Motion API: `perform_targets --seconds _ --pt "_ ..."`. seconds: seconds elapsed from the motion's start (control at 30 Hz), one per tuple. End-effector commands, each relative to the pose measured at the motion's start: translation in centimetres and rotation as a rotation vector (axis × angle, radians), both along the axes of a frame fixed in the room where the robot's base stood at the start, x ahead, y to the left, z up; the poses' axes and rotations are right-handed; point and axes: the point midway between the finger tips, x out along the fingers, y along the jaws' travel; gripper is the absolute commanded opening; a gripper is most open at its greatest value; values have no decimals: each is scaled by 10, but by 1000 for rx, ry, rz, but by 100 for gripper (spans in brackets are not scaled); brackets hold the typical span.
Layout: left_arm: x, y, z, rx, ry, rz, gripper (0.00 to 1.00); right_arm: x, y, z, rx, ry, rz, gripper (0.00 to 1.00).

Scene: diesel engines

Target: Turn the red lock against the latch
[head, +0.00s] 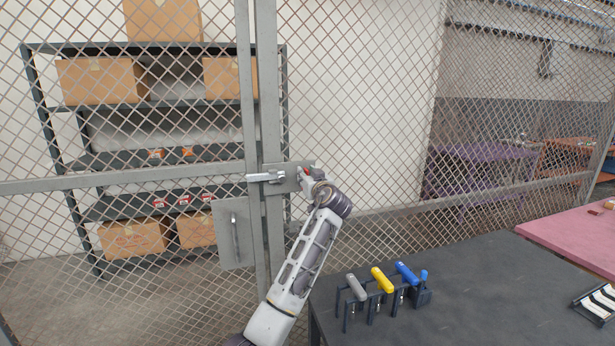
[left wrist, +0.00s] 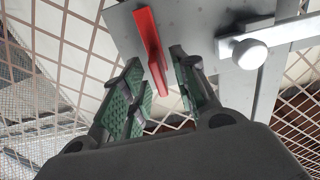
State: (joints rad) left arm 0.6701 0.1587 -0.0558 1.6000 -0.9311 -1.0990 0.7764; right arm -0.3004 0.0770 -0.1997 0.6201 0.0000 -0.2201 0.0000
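The red lock (left wrist: 152,50) is a flat red bar on a grey metal plate (left wrist: 190,30) in the left wrist view. Its lower end reaches between the fingers of my left gripper (left wrist: 160,85), which are apart with green pads showing. I see no clear grip on it. In the head view only a small bit of the red lock (head: 306,171) shows beside my left gripper (head: 308,178). The silver latch (head: 265,177) lies across the gate seam, left of the lock. Its round knob (left wrist: 250,54) shows in the left wrist view. My right gripper is not in view.
The wire mesh gate (head: 130,230) has a handle plate (head: 234,233) below the latch. A dark table (head: 470,290) stands at lower right with a rack of grey, yellow and blue-handled tools (head: 382,280). Shelves with boxes stand behind the mesh.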

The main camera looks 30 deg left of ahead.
Motion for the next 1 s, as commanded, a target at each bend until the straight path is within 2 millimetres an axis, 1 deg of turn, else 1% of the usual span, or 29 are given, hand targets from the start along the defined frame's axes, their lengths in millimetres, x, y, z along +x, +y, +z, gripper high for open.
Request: perform_targets --seconds 0.03,0.2,0.67,1.0 --pt "0 0 0 0 0 0 20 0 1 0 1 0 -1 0" --pt "0 0 0 0 0 0 0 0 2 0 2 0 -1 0" --pt "0 -1 0 21 25 0 0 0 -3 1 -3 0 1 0" --pt "1 -1 0 127 148 0 0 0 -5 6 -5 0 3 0"
